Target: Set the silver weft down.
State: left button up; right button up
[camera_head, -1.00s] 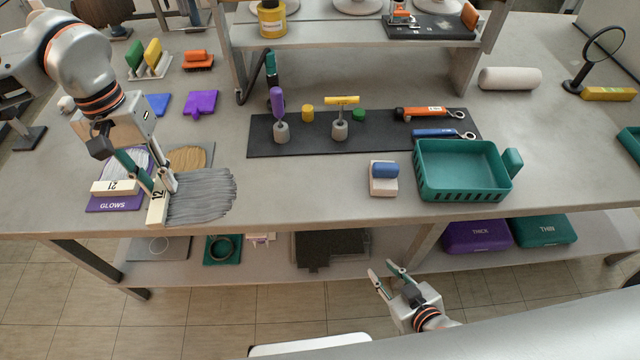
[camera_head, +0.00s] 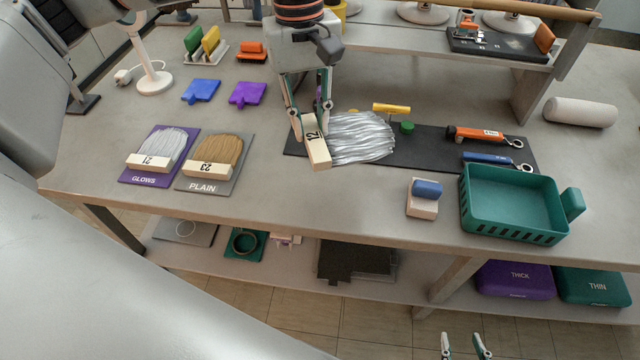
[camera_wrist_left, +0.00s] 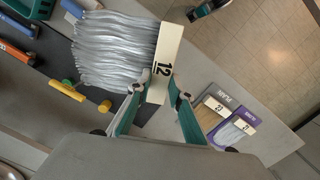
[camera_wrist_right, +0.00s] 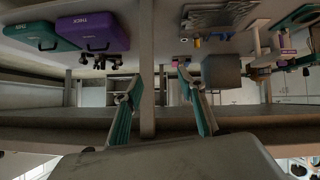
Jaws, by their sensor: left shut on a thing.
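The silver weft (camera_head: 358,138), a grey hank on a cream strip numbered 12, is in my left gripper (camera_head: 309,132). The fingers are shut on the strip, and the hair hangs out to the right over the dark mat (camera_head: 420,160). In the left wrist view, the silver weft (camera_wrist_left: 115,50) is gripped by its strip between the fingertips of my left gripper (camera_wrist_left: 159,92). Whether it touches the mat cannot be told. My right gripper (camera_head: 462,343) is open and empty, low in front of the table; it also shows in the right wrist view (camera_wrist_right: 158,85).
A pale weft 21 (camera_head: 168,146) lies on the purple GLOWS card (camera_head: 137,176), and a blond weft 23 (camera_head: 221,152) on the grey PLAIN card (camera_head: 240,170). A teal basket (camera_head: 513,232) and a blue-topped block (camera_head: 424,197) stand right. Table between PLAIN card and mat is clear.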

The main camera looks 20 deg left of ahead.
aim_at(314, 193)
pick_arm(q)
notch_tip(314, 193, down, 16)
jog(key=shift+f+b, duration=0.2)
jog(key=shift+b, duration=0.85)
jog(key=shift+w, duration=0.1)
jog(key=o, duration=1)
jog(key=shift+f, duration=0.1)
